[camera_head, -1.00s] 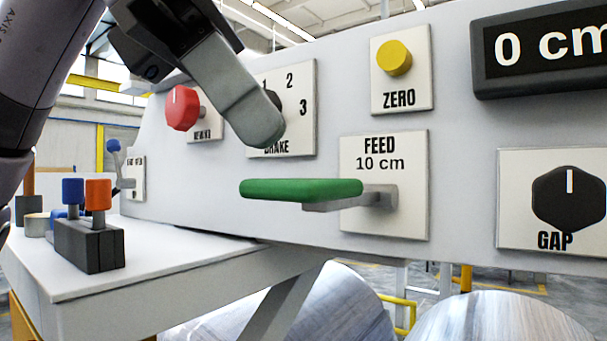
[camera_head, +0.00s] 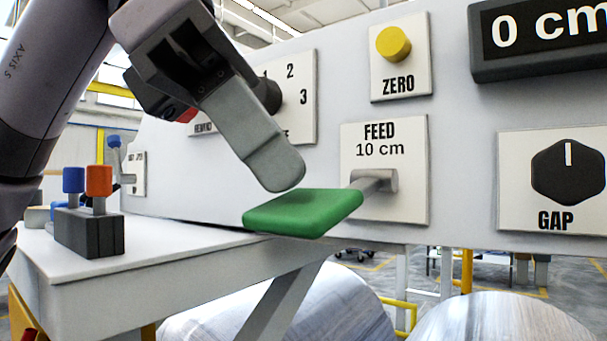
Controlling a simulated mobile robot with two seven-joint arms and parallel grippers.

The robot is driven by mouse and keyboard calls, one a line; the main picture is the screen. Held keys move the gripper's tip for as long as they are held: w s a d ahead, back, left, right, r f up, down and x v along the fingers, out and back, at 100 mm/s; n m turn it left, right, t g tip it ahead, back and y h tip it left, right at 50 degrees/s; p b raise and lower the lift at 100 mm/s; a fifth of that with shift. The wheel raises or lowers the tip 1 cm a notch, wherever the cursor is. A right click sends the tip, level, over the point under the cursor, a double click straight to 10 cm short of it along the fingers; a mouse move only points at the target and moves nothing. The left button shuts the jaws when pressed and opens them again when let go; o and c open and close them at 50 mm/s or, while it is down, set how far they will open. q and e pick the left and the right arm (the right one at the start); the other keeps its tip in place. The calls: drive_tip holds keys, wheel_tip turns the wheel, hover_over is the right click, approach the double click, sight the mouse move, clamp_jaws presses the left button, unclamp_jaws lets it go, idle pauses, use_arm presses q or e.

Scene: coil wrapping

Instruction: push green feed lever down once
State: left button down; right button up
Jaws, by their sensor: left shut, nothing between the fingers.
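The green feed lever (camera_head: 305,213) sticks out from the white FEED 10 cm plate (camera_head: 384,145) on the panel. Its grey stem joins the plate at the right. The lever is tilted, and its broad green top faces me. My left gripper (camera_head: 275,178) comes in from the upper left, shut and empty. Its fingertips are at the upper edge of the lever's green paddle; I cannot tell for sure whether they touch. My right gripper is not in view.
A yellow ZERO button (camera_head: 393,43), a display reading 0 cm (camera_head: 540,38) and a black GAP knob (camera_head: 568,172) are on the panel. The brake knob (camera_head: 267,95) is partly behind my gripper. Blue and orange knobs stand on a dark block (camera_head: 90,232) at the left.

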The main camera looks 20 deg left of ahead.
use_arm(q)
wheel_tip(320, 180, down, 2)
drive_tip(key=shift+b, duration=0.35)
drive_tip(key=shift+r, duration=0.1)
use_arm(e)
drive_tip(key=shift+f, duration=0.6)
use_arm(q)
drive_tip(key=shift+a, duration=0.1)
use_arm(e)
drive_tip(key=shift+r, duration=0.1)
use_arm(q)
drive_tip(key=a+f+p+v, duration=0.1)
drive_tip(key=p+v, duration=0.2)
drive_tip(key=v, duration=0.7)
drive_tip(key=shift+s+a+f, duration=0.15)
drive_tip(key=shift+a, duration=0.1)
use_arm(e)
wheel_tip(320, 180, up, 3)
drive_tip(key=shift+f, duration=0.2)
